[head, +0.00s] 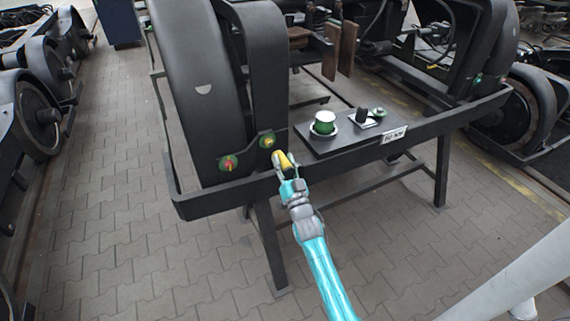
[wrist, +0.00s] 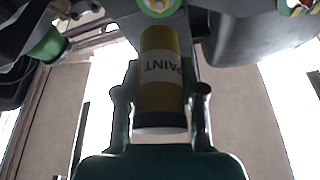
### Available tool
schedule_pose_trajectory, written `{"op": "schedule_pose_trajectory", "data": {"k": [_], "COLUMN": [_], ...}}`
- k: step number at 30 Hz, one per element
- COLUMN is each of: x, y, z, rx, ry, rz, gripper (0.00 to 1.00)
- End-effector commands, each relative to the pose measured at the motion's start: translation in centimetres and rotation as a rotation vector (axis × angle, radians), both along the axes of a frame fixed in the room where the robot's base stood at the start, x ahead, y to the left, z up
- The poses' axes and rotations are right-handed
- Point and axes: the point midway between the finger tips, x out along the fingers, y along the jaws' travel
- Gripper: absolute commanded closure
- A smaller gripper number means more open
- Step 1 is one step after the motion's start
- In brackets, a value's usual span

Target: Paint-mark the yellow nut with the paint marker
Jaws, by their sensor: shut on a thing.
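The yellow nut (head: 267,141) sits on a green mount low on the dark bogie frame. In the wrist view a yellow nut on green (wrist: 158,5) shows at the top edge, partly cut off. My gripper (head: 286,168) is shut on the paint marker (head: 284,159), just below and right of the yellow nut. In the wrist view the paint marker (wrist: 160,80) is a yellow cylinder with a white PAINT label and a dark end, between both fingers. Its far end points at the nut's mount; I cannot tell whether they touch.
A red nut (head: 228,163) on green sits left of the yellow one. A dark shelf (head: 325,144) at right bears a green-and-white can (head: 324,123), a dark upright piece (head: 361,115) and a small green part (head: 378,112). A frame rail (head: 225,199) runs below. Paved floor lies open at left.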

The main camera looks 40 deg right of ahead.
Motion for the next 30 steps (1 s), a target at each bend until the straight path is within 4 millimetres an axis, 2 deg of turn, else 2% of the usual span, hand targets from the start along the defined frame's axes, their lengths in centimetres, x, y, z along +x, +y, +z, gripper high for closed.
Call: {"op": "schedule_pose_trajectory", "data": {"k": [18,30], "x": [3.7,5.2], "y": [-1.0,-1.5], "z": [0.1,0.1], "rx": [0.000,-0.001], "ry": [-0.001,-0.001], "rz": [0.001,0.001], "gripper": [0.99,0.99]}}
